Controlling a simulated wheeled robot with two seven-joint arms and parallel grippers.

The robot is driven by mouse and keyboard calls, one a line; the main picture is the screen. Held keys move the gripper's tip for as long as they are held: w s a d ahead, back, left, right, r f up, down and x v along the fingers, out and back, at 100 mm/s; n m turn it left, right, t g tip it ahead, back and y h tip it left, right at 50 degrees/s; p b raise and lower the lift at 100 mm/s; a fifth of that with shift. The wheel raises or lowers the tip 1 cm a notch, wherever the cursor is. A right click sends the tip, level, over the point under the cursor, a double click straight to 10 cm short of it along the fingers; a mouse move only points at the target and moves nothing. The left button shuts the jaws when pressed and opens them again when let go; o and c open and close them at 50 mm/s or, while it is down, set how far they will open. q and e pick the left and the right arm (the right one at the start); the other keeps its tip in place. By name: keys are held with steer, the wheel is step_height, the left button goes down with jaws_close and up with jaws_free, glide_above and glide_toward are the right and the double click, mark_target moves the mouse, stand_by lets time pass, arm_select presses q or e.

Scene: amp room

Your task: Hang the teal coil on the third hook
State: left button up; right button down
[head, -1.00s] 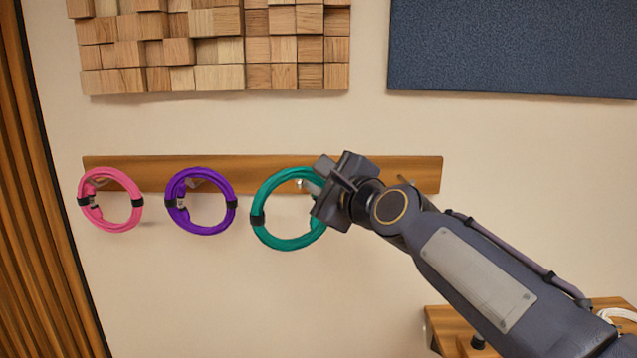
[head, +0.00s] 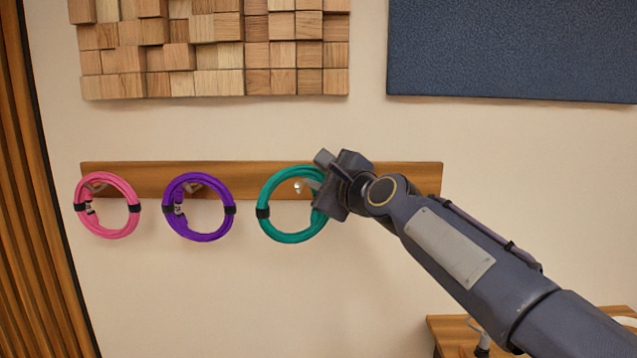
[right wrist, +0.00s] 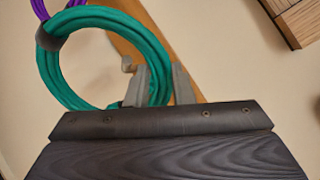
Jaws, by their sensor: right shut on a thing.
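The teal coil (head: 274,231) is a ring with a black strap on its left side. My right gripper (head: 320,188) is shut on the coil's right side and holds it upright in front of the wooden rail. In the right wrist view the teal coil (right wrist: 88,18) passes between the two grey fingers (right wrist: 160,85). The third hook (head: 298,186) shows its pale tip inside the ring's opening. I cannot tell whether the ring is around the hook or still in front of it. My left gripper is not in view.
A pink coil (head: 108,235) and a purple coil (head: 200,237) hang on the first two hooks of the rail (head: 140,170). Wooden blocks (head: 210,55) and a blue panel (head: 510,50) are on the wall above. A wooden surface (head: 450,330) stands at lower right.

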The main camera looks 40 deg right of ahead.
steer(key=shift+w+d+f+b, duration=0.15)
steer(key=shift+w+d+b, duration=0.6)
steer(key=shift+w+d, duration=0.7)
steer(key=shift+w+d+f+b, duration=0.15)
steer(key=shift+w+f+b, duration=0.15)
steer(key=shift+f+b, duration=0.25)
steer(key=shift+w+d+f+b, duration=0.1)
steer(key=shift+w+f+b, duration=0.15)
steer(key=shift+f+b, duration=0.25)
steer(key=c, duration=1.2)
jaws_free()
steer(key=shift+f, duration=0.1)
steer(key=shift+o, duration=0.2)
